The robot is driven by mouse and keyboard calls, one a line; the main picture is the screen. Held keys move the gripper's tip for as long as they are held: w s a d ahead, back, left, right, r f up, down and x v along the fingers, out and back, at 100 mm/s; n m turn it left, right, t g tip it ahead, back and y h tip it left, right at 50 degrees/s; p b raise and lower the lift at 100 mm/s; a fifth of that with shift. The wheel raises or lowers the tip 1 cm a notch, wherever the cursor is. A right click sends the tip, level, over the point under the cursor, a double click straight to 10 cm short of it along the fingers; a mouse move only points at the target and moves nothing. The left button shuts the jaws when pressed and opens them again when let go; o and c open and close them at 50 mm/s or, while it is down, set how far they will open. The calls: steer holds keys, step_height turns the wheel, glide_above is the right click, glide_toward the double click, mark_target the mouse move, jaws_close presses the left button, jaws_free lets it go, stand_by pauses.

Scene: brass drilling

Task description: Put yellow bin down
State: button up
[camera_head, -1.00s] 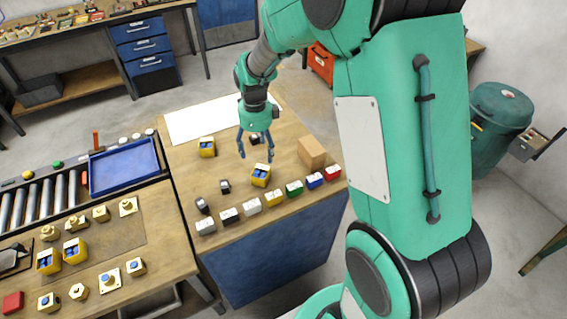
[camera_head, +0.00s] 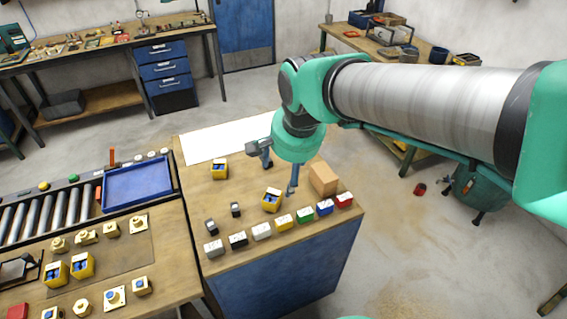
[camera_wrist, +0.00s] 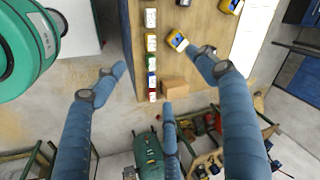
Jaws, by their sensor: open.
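A yellow bin (camera_head: 272,201) with blue contents stands on the wooden table (camera_head: 212,206), behind the row of small coloured blocks. It also shows in the wrist view (camera_wrist: 177,41). A second yellow bin (camera_head: 220,169) stands farther back to the left, by the white sheet; it shows at the top of the wrist view (camera_wrist: 230,6). My gripper (camera_head: 275,172) is open and empty above the table, its fingers partly hidden by my wrist. In the wrist view its three blue fingers (camera_wrist: 163,78) are spread wide; the right finger's tip appears near the first bin, with no grip on it.
A cardboard box (camera_head: 323,179) stands right of the first bin. Coloured blocks (camera_head: 284,222) line the table's front edge, with two small dark items (camera_head: 223,217) behind. A blue tray (camera_head: 138,188) lies left on the roller conveyor. More yellow bins (camera_head: 82,265) stand on the left bench.

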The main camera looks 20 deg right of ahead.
steer(key=s+r+n+t, duration=0.1)
steer(key=s+r+n, duration=0.2)
steer(key=s+n, duration=0.6)
steer(key=shift+s+a+t, duration=0.4)
steer(key=shift+s+a, duration=0.05)
steer(key=shift+s, duration=1.05)
